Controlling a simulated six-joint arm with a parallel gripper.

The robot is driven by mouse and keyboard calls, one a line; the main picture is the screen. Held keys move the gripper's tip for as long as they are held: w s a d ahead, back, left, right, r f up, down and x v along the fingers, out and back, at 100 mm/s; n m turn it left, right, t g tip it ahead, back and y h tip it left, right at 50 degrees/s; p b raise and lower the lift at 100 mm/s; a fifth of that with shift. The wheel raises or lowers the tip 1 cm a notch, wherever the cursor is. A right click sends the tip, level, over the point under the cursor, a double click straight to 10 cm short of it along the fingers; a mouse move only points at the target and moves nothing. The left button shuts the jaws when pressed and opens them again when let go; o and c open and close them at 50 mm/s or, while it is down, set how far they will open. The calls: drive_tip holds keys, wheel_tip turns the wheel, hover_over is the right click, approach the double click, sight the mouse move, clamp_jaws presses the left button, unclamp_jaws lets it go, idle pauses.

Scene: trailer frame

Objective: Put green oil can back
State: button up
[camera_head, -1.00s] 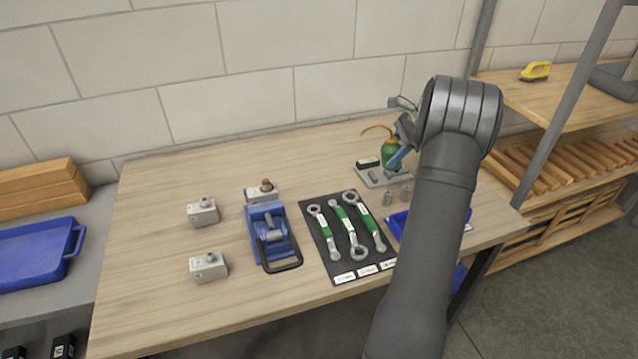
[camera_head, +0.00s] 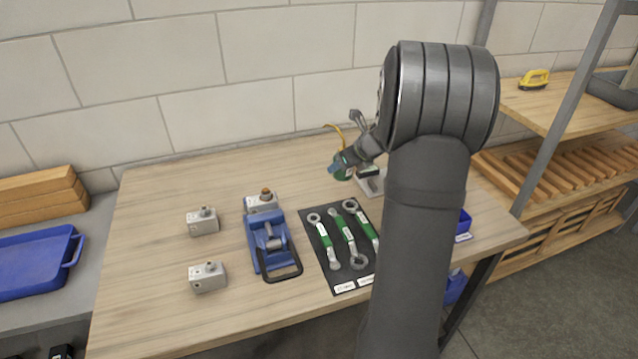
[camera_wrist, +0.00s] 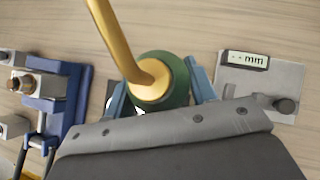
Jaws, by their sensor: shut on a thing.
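The green oil can (camera_head: 341,171) with its yellow spout is held by my gripper (camera_head: 346,162) above the back of the workbench, left of the grey gauge block. In the wrist view, the green can (camera_wrist: 172,92) sits between the two blue fingers of my gripper (camera_wrist: 160,97), which touch its sides. Its brass spout rises toward the camera. My gripper and wrist hide part of the can in the head view. I cannot tell how high its base is above the wood.
A grey plate with an mm display (camera_wrist: 258,82) lies right of the can. A blue vise (camera_head: 269,238), grey blocks (camera_head: 203,221) and a dark mat with wrenches (camera_head: 334,250) lie nearer the front. Bare wood (camera_head: 225,175) is free at the back left.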

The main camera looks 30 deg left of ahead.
drive_tip(key=a+f, duration=0.1)
drive_tip(key=a, duration=0.1)
drive_tip(key=a+f, duration=0.1)
drive_tip(key=a, duration=0.1)
drive_tip(key=a+f, duration=0.2)
drive_tip(key=a, duration=0.1)
drive_tip(key=shift+a+f, duration=0.1)
drive_tip(key=shift+f, duration=2.05)
drive_tip(key=shift+f, duration=0.2)
drive_tip(key=o, duration=1)
drive_tip(key=shift+o, duration=0.2)
drive_tip(key=shift+r, duration=0.1)
drive_tip(key=shift+r, duration=0.2)
drive_tip(key=v, duration=1.1)
drive_tip(key=shift+s+d+r, duration=0.2)
drive_tip(key=shift+d, duration=0.05)
